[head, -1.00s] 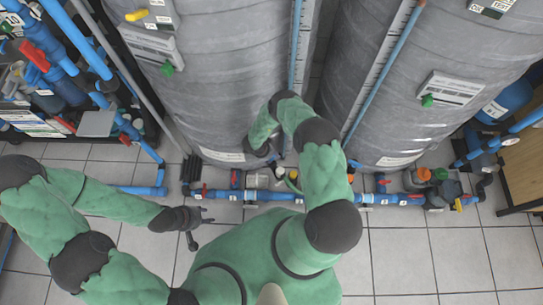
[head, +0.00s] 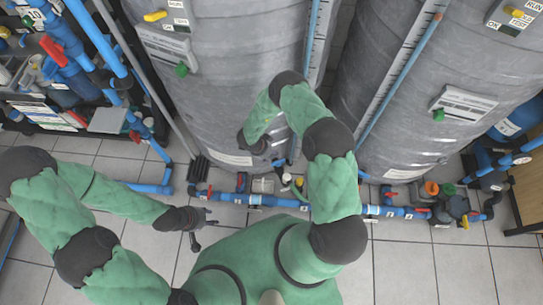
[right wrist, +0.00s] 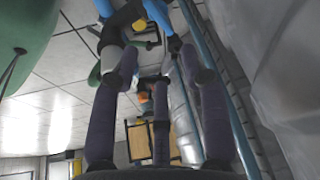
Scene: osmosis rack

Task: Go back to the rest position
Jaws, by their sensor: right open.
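My left gripper (head: 205,222) hangs over the bare tiles in the head view, at the end of the green left arm. Its dark fingers look spread apart and nothing is seen between them. My right arm bends up and over in front of the left grey tank (head: 230,80). Its gripper is low by the tank's foot, mostly hidden in the head view. In the right wrist view the right gripper (right wrist: 160,65) has its purple fingers apart, with no object clearly held between them. Blue pipework shows beyond the fingertips.
A blue floor pipe (head: 275,203) with red-handled valves runs in front of the tanks, close to my right arm. A second grey tank (head: 430,90) stands at the right. Pipework (head: 70,70) fills the upper left. A wooden piece (head: 527,195) is at the right edge. Front tiles (head: 420,265) are clear.

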